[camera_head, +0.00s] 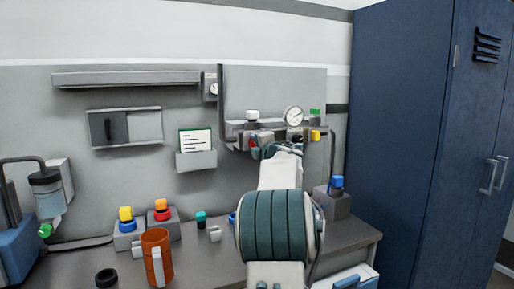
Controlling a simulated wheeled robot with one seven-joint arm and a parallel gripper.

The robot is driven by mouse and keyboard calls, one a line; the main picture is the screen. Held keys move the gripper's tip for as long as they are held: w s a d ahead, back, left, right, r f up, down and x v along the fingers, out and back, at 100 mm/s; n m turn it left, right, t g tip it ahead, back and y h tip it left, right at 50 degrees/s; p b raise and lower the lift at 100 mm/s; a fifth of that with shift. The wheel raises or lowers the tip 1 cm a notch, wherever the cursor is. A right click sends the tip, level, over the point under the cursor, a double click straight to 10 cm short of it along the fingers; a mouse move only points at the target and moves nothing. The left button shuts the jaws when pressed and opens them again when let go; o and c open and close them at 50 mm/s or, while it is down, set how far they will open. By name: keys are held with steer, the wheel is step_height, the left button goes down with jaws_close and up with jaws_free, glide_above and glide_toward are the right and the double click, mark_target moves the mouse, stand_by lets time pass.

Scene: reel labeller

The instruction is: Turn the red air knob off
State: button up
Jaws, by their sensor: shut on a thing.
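The red air knob (252,142) shows as a small patch of red at the left of the valve and gauge assembly on the back wall panel. My gripper (261,145) is at the knob, shut on it. My own gripper and wrist hide most of the knob, so its turned angle cannot be read. A round white-faced gauge (293,116) sits above and to the right of the gripper. Its needle is too small to read.
A white knob (252,115), a green part (315,112) and a yellow part (315,135) are close around the gripper. My arm covers the middle of the bench. An orange mug (157,255) stands at left front. A blue cabinet (402,130) closes off the right.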

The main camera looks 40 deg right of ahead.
steer(key=shift+f, duration=0.1)
stand_by(0.3)
steer(key=o, duration=1)
steer(key=shift+s, duration=0.15)
steer(key=b+v, duration=0.1)
steer(key=v, duration=1.2)
steer(key=shift+s+b, duration=0.3)
